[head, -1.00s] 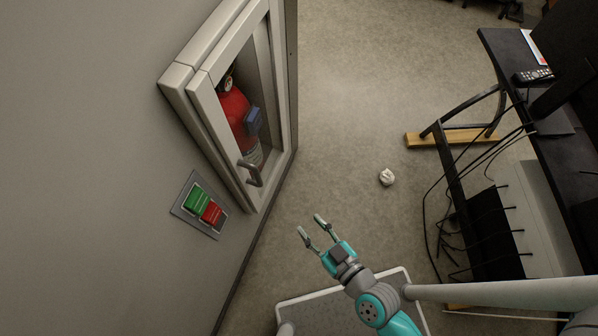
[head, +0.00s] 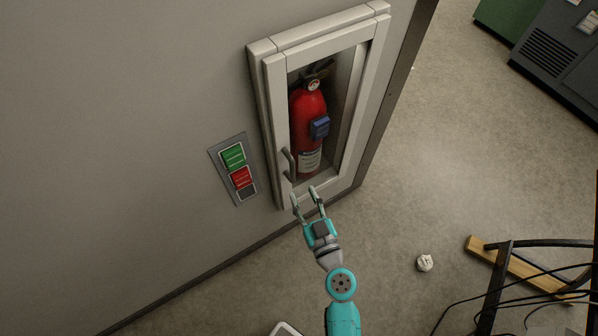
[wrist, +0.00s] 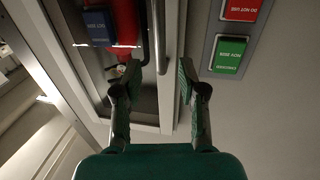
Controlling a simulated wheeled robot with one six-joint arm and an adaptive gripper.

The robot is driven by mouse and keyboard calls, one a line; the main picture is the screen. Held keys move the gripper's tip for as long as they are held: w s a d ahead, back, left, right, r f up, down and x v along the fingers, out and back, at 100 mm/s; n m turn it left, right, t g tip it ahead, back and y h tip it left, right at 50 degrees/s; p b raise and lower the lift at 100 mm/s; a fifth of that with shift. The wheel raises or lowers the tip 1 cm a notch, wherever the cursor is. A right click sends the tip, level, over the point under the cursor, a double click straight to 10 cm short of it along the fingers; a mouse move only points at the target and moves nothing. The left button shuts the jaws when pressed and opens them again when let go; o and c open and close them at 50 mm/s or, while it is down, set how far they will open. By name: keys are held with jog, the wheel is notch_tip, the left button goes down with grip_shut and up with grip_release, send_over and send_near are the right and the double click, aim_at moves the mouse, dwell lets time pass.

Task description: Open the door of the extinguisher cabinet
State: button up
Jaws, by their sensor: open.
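The extinguisher cabinet (head: 262,75) is on the wall, its glazed, pale-framed door (head: 277,110) shut. A red fire extinguisher (head: 310,110) stands inside; it partly shows in the wrist view (wrist: 124,30). The door's grey bar handle (head: 289,165) is at the lower left of the door. My gripper (head: 304,193) is open and empty, just below and right of the handle in the head view. In the wrist view the handle (wrist: 158,35) appears between the open fingers (wrist: 158,70), toward the tips; I cannot tell whether they touch it.
A crumpled white ball (head: 425,262) lies on the floor. A dark desk frame with cables and a wooden foot (head: 500,262) is at lower right. The floor right of the cabinet is clear.

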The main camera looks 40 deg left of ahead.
aim_at(293, 174)
jog(key=x, duration=0.9)
grip_shut()
